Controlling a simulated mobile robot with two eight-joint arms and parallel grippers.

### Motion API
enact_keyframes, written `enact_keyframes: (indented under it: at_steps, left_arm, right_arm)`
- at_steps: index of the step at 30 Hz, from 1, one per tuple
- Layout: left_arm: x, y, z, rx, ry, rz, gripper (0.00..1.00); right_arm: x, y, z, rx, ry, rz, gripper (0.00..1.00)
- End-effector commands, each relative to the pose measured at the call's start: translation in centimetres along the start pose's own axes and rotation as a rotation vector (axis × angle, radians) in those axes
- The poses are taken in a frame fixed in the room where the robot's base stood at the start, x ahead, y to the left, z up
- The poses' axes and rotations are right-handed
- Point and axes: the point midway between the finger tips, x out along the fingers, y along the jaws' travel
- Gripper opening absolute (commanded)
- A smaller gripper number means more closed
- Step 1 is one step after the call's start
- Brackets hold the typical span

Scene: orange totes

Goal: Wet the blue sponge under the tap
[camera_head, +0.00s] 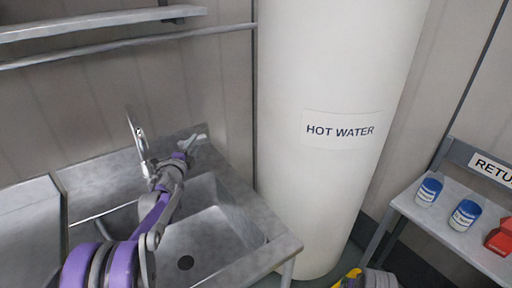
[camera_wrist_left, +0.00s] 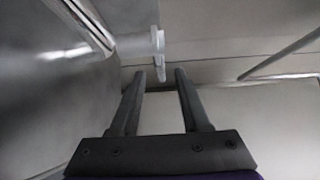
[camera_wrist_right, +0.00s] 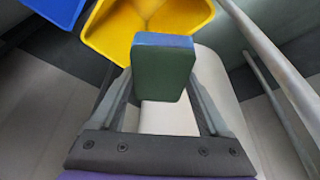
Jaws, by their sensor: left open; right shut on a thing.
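The sponge (camera_wrist_right: 165,70), blue on its top edge and dark green on its broad face, is held between the fingers of my right gripper (camera_wrist_right: 163,85). The sponge is out of the head view. The metal tap (camera_head: 140,138) stands at the back of the steel sink (camera_head: 212,228). My left gripper (camera_head: 190,144) is open just right of the tap. In the left wrist view, a pale upright piece (camera_wrist_left: 158,52), perhaps the tap's handle, shows just beyond and between the open fingertips (camera_wrist_left: 160,74). I cannot tell whether they touch it. No water is visible.
A large white hot-water cylinder (camera_head: 325,180) stands right of the sink. A shelf (camera_head: 440,226) with blue-and-white tins and a red item is at the right. A yellow container (camera_wrist_right: 125,28) lies behind the sponge. A wall shelf (camera_head: 100,22) hangs above the sink.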

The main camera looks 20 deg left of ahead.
Motion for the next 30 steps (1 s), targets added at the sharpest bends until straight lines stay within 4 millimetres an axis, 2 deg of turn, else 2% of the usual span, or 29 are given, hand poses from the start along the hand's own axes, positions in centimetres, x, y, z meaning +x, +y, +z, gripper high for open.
enact_keyframes:
  at_steps: [3, 7, 12, 19, 20, 27, 30]
  left_arm:
    - [2.1, 0.0, -0.1, -0.002, 0.001, 0.0, 0.46]
    - [3.6, 0.0, -0.1, -0.001, 0.0, 0.0, 0.46]
    - [4.5, 0.0, 0.0, -0.001, -0.001, 0.0, 0.46]
    - [4.5, 0.0, 0.0, -0.002, -0.001, 0.0, 0.46]
    - [4.5, 0.0, 0.0, -0.002, -0.001, 0.0, 0.44]
    - [4.5, 0.0, 0.0, -0.002, -0.001, 0.0, 0.01]
    - [4.5, 0.0, 0.0, -0.002, -0.001, 0.0, 0.0]
  right_arm:
    - [0.0, 0.0, 0.0, 0.0, 0.0, 0.0, 0.35]
    - [-0.1, 0.0, 0.0, 0.0, 0.0, 0.0, 0.35]
    - [-0.1, 0.0, 0.0, 0.0, 0.0, 0.0, 0.35]
    - [-0.1, 0.0, 0.0, 0.0, 0.0, 0.0, 0.35]
    - [-0.1, 0.0, 0.0, 0.0, 0.0, 0.0, 0.35]
    - [-0.1, 0.0, 0.0, 0.0, 0.0, 0.0, 0.35]
    - [-0.1, 0.0, 0.0, 0.0, 0.0, 0.0, 0.35]
